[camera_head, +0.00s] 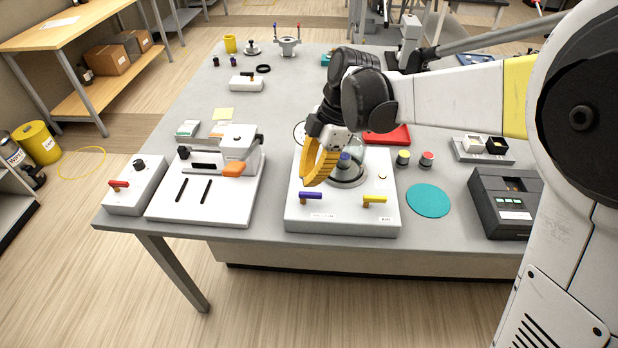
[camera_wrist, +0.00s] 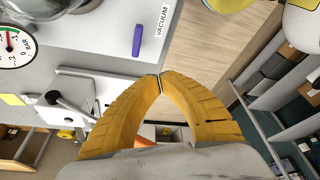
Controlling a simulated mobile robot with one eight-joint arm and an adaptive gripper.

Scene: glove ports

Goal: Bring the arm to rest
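My gripper (camera_head: 311,182) has yellow fingers and hangs over the left part of a white vacuum box (camera_head: 343,222), pointing down. In the wrist view the fingertips of my gripper (camera_wrist: 160,78) meet, with nothing between them. A purple lever (camera_head: 311,196) on the box is just below the fingertips in the head view. In the wrist view the purple lever (camera_wrist: 137,40) lies apart from them, beside the word VACUUM. A yellow lever (camera_head: 375,199) is at the box's right front.
A white device with an orange part (camera_head: 233,170) and a red-lever box (camera_head: 132,187) stand to the left. A teal disc (camera_head: 429,201) and a dark grey unit (camera_head: 505,203) are to the right. A pressure gauge (camera_wrist: 14,46) shows in the wrist view.

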